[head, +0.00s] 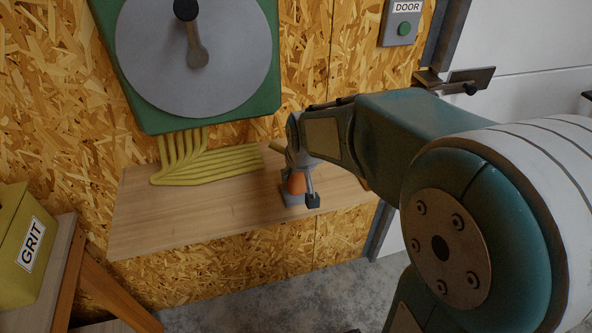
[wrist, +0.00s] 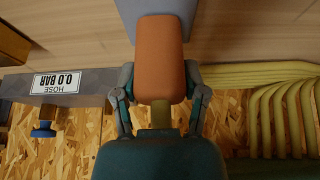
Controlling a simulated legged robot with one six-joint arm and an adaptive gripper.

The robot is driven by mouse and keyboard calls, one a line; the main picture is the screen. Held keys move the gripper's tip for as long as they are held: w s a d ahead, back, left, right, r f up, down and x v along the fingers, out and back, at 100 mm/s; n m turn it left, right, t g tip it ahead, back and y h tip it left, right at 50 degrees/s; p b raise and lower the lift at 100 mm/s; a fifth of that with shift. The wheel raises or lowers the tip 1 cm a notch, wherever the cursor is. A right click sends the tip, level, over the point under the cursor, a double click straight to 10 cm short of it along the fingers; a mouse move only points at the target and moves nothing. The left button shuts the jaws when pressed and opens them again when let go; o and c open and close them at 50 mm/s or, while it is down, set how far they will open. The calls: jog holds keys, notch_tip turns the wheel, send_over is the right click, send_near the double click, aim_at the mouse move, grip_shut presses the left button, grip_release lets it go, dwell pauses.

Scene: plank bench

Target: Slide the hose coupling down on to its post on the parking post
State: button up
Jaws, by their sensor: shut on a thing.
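The hose coupling is an orange, round-edged piece (wrist: 160,58) in the middle of the wrist view. In the head view it shows as a small orange patch (head: 296,184), partly hidden by my gripper. My gripper (wrist: 160,72) is shut on the coupling, with one finger on each side of it. In the head view my gripper (head: 300,188) is low over the bench. The parking post's blue-grey base (wrist: 157,9) lies just beyond the coupling. Its edge also shows in the head view (head: 288,196). The post itself is hidden, so I cannot tell how far the coupling sits on it.
The plank bench (head: 190,213) is bare at front left. A yellow hose (head: 215,162) lies in loops behind, under a green-backed reel (head: 195,50). A grey block labelled HOSE 0.0 BAR (wrist: 95,82) is near my gripper. A yellow GRIT box (head: 15,235) stands left.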

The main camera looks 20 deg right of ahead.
jog(key=shift+f, duration=0.2)
jog(key=o, duration=1.3)
jog(key=shift+c, duration=0.2)
jog(key=v, duration=1.2)
